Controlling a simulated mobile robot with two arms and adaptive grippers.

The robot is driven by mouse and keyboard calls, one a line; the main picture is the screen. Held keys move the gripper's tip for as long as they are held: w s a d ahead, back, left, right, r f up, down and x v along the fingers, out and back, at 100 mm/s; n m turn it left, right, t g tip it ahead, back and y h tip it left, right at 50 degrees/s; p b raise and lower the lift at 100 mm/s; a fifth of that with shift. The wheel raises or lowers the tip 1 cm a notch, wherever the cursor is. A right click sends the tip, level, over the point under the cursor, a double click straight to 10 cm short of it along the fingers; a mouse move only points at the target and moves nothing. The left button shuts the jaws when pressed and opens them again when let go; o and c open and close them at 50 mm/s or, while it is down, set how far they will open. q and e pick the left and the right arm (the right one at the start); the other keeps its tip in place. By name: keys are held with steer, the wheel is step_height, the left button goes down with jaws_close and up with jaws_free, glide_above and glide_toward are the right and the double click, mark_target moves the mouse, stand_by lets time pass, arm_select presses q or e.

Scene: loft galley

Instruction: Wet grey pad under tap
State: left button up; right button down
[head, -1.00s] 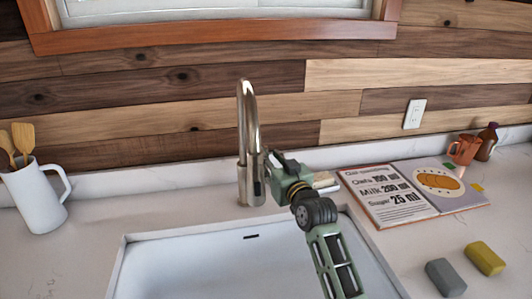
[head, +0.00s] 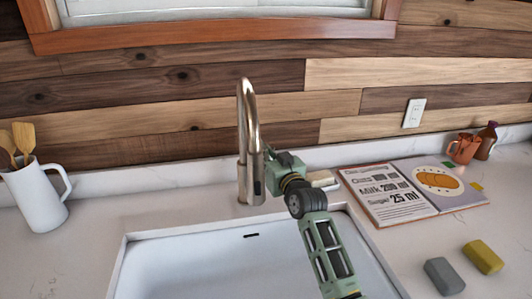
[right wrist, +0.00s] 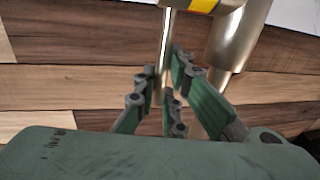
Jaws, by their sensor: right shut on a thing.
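The grey pad (head: 445,277) lies on the counter to the right of the sink, well away from my right gripper. The steel tap (head: 247,130) stands behind the sink, and no water shows under its spout. My right gripper (head: 270,158) is beside the tap, its fingertips partly hidden by the tap. In the right wrist view, the gripper (right wrist: 162,92) is shut around a thin metal lever (right wrist: 167,55), beside the thicker tap body (right wrist: 232,45). My left gripper is not in view.
The white sink (head: 200,268) looks empty. A yellow pad (head: 484,257) lies beside the grey one. An open recipe book (head: 397,205), an orange mug (head: 464,149) and a brown bottle (head: 487,141) are at the right. A white jug (head: 38,200) with wooden utensils stands at the left.

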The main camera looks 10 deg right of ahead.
stand_by(0.5)
steer(key=shift+d+m, duration=0.5)
steer(key=shift+m, duration=0.1)
steer(key=c, duration=1.8)
jaws_free()
steer(key=s+d, duration=0.2)
steer(key=s, duration=0.9)
steer(key=shift+s+d+f, duration=0.15)
steer(key=shift+s, duration=0.25)
